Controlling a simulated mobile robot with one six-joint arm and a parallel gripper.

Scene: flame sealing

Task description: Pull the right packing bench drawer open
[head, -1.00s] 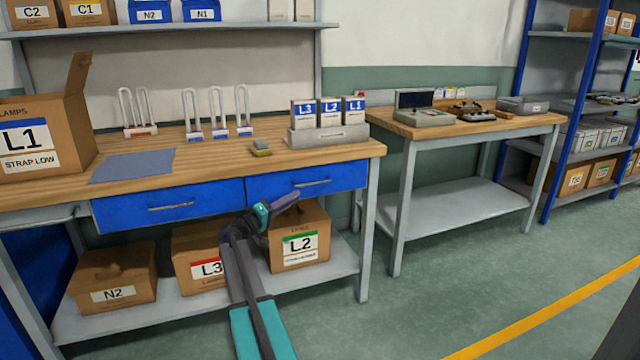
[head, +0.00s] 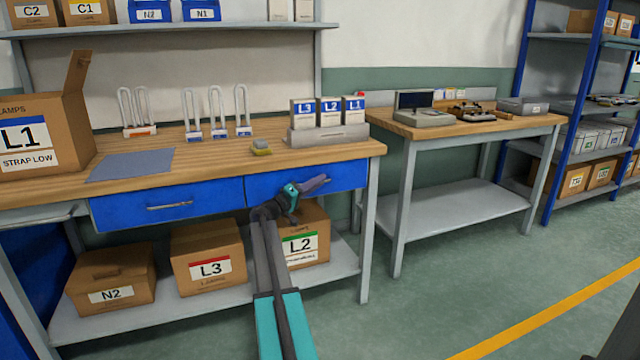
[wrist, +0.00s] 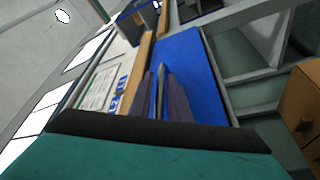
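The right packing bench drawer (head: 344,176) is a blue front under the wooden bench top, flush with the left drawer beside it. Its handle is hidden behind my gripper (head: 322,181) in the head view. In the wrist view the blue drawer front (wrist: 196,75) lies straight ahead, turned on its side. A thin grey handle (wrist: 161,82) shows between the two purple fingers of my gripper (wrist: 160,92). The fingers are apart, one on each side of the handle; I see no clear contact.
The left drawer (head: 165,204) is shut. Boxes marked L3 (head: 208,262) and L2 (head: 312,226) stand on the lower shelf (head: 345,262) below my arm. A bench leg (head: 368,240) is to the right. The floor (head: 440,310) in front is clear.

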